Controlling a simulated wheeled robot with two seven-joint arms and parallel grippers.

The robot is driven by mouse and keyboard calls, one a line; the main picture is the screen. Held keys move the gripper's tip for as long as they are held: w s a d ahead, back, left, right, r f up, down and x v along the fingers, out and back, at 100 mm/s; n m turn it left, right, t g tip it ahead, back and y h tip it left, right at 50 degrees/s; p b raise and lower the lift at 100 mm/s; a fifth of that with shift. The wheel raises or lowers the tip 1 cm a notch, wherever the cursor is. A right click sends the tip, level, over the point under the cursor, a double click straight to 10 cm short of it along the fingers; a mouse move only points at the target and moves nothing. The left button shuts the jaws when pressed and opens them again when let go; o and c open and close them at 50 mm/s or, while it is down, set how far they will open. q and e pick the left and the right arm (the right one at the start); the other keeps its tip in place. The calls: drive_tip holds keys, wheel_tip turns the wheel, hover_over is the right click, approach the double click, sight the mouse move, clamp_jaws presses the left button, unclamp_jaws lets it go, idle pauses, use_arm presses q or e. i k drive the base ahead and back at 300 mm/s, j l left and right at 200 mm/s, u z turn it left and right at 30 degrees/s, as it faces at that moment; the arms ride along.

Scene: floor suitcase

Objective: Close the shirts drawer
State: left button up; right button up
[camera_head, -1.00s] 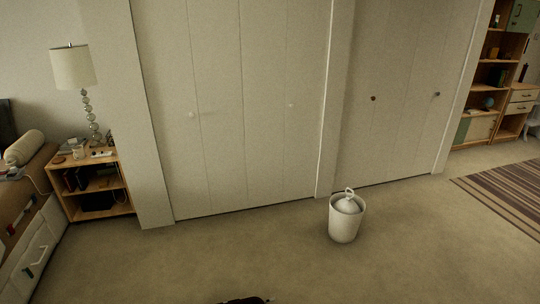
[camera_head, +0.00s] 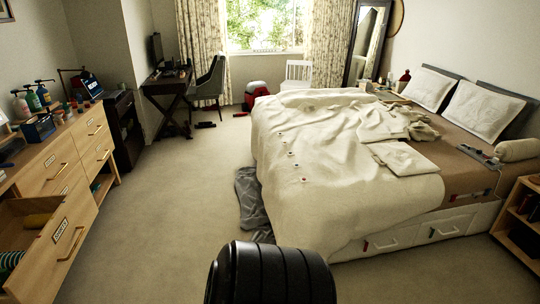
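A light wood dresser (camera_head: 84,132) stands along the left wall. Its near drawer (camera_head: 60,240) is pulled out at the lower left, with a gold handle and a small white label too small to read surely. I cannot tell for certain that it is the shirts drawer. Rolled or folded cloth (camera_head: 12,262) lies inside, and the picture's left edge cuts the drawer off. Neither of my grippers is in view.
Bottles and boxes (camera_head: 40,127) stand on the dresser. A large bed (camera_head: 330,150) fills the right, with a dark grey cloth (camera_head: 250,200) on the floor beside it. Open carpet (camera_head: 180,200) lies between dresser and bed. A desk (camera_head: 165,90) stands behind.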

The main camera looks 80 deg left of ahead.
sight(52, 249)
drive_tip(key=u, duration=4.35)
